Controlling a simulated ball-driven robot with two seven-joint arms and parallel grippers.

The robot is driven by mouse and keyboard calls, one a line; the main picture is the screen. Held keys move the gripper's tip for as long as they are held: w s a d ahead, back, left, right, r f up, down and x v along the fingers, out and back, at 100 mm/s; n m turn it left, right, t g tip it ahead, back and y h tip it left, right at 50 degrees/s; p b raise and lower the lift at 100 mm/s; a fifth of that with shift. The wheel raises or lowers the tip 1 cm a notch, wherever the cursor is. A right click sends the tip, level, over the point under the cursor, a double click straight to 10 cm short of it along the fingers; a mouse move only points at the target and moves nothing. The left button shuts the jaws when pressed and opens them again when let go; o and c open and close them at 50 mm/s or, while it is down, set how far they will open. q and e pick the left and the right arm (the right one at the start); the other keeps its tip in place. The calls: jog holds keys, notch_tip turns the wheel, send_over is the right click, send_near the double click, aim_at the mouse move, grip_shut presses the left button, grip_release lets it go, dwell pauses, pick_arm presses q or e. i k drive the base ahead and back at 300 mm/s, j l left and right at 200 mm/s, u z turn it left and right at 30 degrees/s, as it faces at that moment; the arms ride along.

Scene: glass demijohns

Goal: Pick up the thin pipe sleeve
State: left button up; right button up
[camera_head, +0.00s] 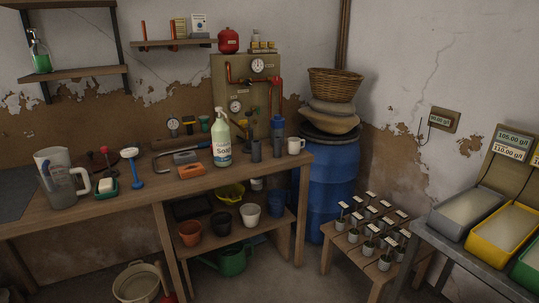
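Two dark grey upright cylinders stand near the right end of the wooden workbench in the head view, one on the left (256,151) and one on the right (277,148). They look like pipe sleeves. They stand close together with a small gap, and at this size I cannot tell for sure which is the thin pipe sleeve. Neither of my grippers is in view.
A white spray bottle (222,143) stands left of the cylinders and a white mug (296,146) right of them. An orange-handled tool (193,170) lies in front of the bottle. The workbench (165,188) is bare along its front edge there.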

aim_at(277, 140)
jog(key=i+z, duration=0.45)
jog(key=i, duration=0.85)
